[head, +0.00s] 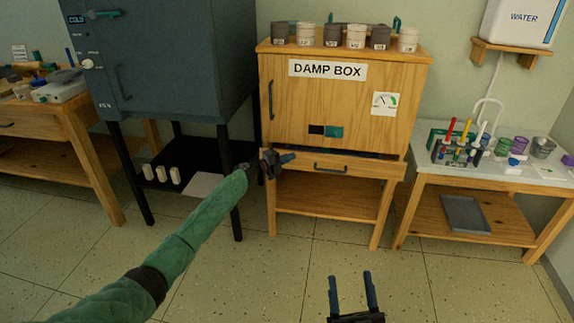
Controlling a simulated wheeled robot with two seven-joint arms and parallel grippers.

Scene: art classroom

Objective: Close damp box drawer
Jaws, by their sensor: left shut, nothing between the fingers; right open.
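The wooden damp box (285,100), with a "DAMP BOX" label, stands against the back wall. Below its door is a drawer (370,168) with a dark bar handle (331,169). A dark gap shows above the drawer's front, so it appears pulled out a little. My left gripper (289,157) is shut and empty at the left end of the drawer front and hides that corner. I cannot tell whether it touches the drawer. My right gripper (351,290) is open and empty, low over the floor in front of the box.
Labelled jars (356,36) stand on top of the damp box. A dark kiln (175,60) on a black stand is to the left. A white-topped table (450,172) with tools and cups is close on the right. The floor (285,270) in front is clear.

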